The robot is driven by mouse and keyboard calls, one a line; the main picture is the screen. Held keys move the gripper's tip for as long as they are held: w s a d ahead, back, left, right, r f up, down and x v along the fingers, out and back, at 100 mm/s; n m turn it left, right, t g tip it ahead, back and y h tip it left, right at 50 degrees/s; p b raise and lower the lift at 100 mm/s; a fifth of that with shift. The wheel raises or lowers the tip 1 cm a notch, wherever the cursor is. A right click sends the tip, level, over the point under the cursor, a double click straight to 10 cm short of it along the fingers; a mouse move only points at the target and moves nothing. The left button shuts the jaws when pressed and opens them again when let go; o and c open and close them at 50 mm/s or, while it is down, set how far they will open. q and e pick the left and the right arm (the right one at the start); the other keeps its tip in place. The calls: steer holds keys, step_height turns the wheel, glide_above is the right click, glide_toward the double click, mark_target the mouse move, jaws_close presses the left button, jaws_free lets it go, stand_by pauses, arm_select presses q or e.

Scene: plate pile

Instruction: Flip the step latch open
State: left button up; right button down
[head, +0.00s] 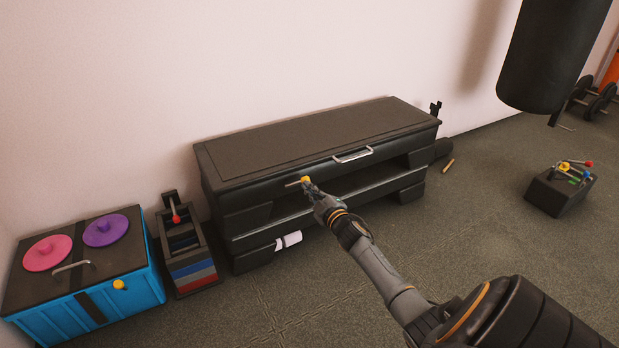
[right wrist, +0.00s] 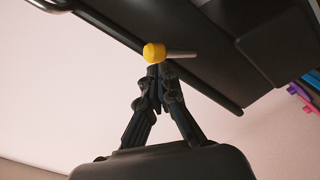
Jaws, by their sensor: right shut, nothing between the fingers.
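The step latch (head: 305,180) has a yellow knob and a short metal lever, on the front edge of the black step bench (head: 310,143). In the head view the lever points left, roughly level. In the right wrist view the latch (right wrist: 154,53) shows just past my fingertips, its lever pointing right. My right gripper (head: 311,188) is shut and empty, with its tips (right wrist: 160,72) right at the knob; I cannot tell whether they touch it. The tips partly overlap the latch in the head view. My left gripper is not in view.
A silver handle (head: 353,155) sits on the bench front, right of the latch. A blue box (head: 135,299) with pink and purple discs and a weight stack (head: 194,275) stand at left. A black block with coloured levers (head: 553,195) stands at right. Floor in front is mostly clear.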

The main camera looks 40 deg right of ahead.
steer(key=v, duration=1.1)
steer(key=shift+a+r, duration=0.1)
